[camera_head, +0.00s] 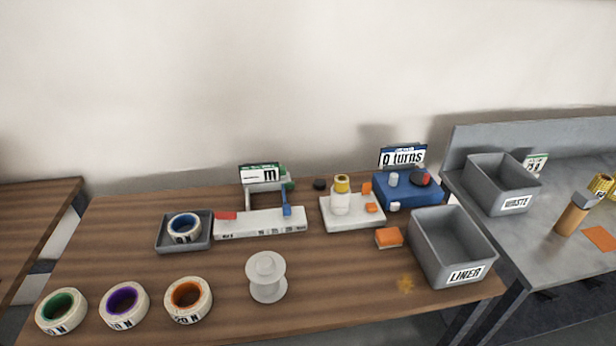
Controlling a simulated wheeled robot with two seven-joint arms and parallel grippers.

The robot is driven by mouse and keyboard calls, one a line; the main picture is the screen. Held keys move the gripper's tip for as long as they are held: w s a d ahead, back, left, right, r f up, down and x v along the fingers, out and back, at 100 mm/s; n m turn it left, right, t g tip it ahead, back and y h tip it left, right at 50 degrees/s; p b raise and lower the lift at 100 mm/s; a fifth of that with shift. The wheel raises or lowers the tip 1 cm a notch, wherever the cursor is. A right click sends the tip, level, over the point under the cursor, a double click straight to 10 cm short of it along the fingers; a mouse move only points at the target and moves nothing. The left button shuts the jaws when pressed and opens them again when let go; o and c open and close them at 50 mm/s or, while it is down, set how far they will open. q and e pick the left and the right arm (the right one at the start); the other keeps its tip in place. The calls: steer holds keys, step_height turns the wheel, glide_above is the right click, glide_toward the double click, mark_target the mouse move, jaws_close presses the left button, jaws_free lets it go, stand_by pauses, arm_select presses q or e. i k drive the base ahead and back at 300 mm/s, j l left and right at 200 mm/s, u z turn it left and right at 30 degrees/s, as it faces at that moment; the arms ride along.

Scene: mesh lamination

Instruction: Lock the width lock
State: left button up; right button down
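A white device (262,225) with an upright frame and a small "m" sign (262,174) stands at the back middle of the wooden table. It bears a red block (226,215) at its left and a blue lever-like part (287,205), roughly upright, at its right. A green part (289,185) shows behind the blue one. No part is labelled as the width lock, and I cannot tell which it is or whether it is locked. Neither of my grippers is in view.
A grey tray (163,244) holds a blue-cored roll (184,227). Three rolls and a white spool (266,278) stand in front.

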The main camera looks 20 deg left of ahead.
mark_target(226, 217)
steer(key=u, duration=1.3)
